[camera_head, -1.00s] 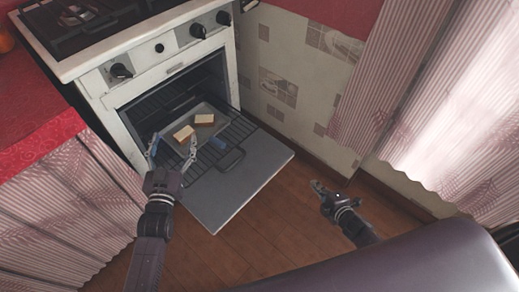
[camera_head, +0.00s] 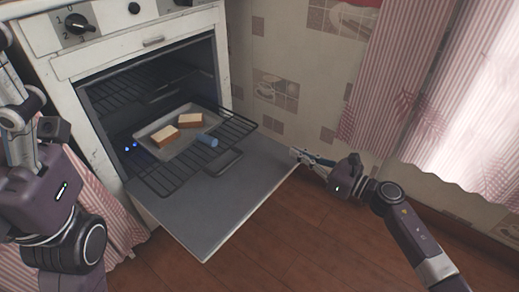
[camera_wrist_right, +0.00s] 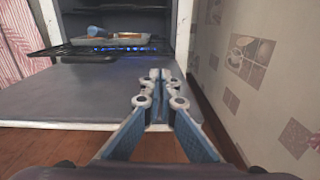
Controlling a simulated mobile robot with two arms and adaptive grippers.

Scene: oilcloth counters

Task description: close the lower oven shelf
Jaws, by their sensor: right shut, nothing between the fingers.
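The lower oven shelf, a black wire rack (camera_head: 233,128), is partly slid out of the oven above the open, flat door (camera_head: 200,215). In the right wrist view the rack's front edge (camera_wrist_right: 60,50) shows at left. My right gripper (camera_head: 296,154) is shut and empty, beside the door's far right corner, to the right of the rack and not touching it. My left gripper (camera_head: 22,110) is at the left edge, partly cut off; its jaw state is unclear.
The oven front with knobs (camera_head: 78,22) is above. A tiled wall (camera_head: 285,90) and striped curtains (camera_head: 400,80) stand close on the right. The lowered door juts over the wooden floor (camera_head: 320,240), which is clear in front.

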